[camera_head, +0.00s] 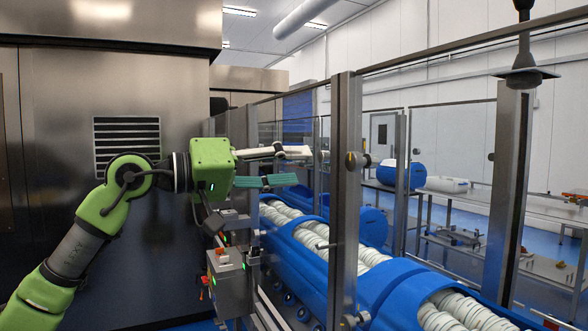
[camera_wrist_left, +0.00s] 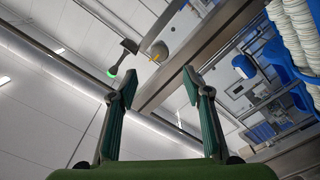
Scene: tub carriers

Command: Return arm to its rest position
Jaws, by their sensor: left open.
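My left arm comes in from the left in the head view, with its green and black links bent at the elbow. My left gripper (camera_head: 296,166) points to the right, in front of the glass guard and above the grey control box. Its two fingers are spread apart with nothing between them. The left wrist view also shows the gripper (camera_wrist_left: 160,86) with both fingers apart and empty, against the ceiling and a metal beam. My right gripper is in neither view.
A metal post (camera_head: 345,200) of the glass guard stands close right of the gripper. Blue tub carriers (camera_head: 307,262) with white stacked rolls run along behind the glass. A grey control box (camera_head: 230,283) sits below the gripper. A steel cabinet (camera_head: 60,110) fills the left.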

